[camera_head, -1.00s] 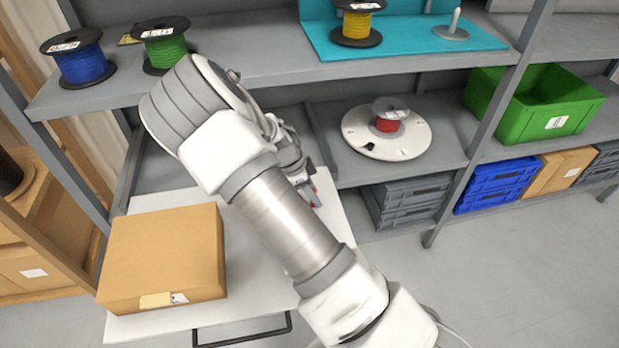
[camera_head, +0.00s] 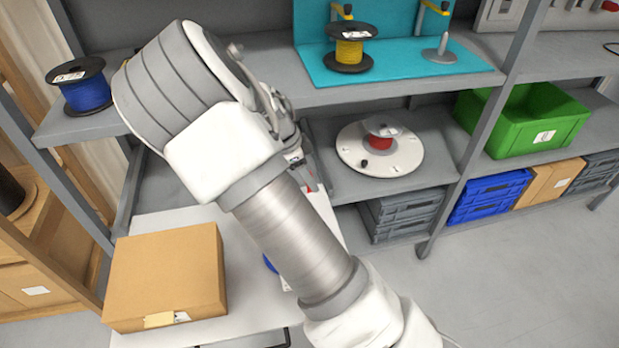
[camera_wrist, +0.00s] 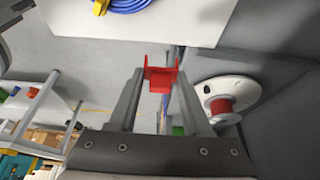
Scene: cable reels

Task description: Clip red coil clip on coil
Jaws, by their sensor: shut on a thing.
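The red coil clip (camera_wrist: 162,80) is between the fingertips of my gripper (camera_wrist: 161,88), which is shut on it in the wrist view. A blue coil (camera_wrist: 130,4) lies on a white surface at the top of the wrist view, apart from the clip. A yellow clip (camera_wrist: 100,6) sits on the coil. In the head view only a small piece of the blue coil (camera_head: 270,264) shows beside my arm. There my gripper is mostly hidden behind my arm.
A cardboard box (camera_head: 165,275) stands on the white tabletop (camera_head: 160,222). A white turntable (camera_head: 408,155) bears a red spool (camera_head: 380,138) on the shelf. Blue (camera_head: 85,92) and yellow (camera_head: 351,50) spools stand on the upper shelf. A green crate (camera_head: 500,135) is at right.

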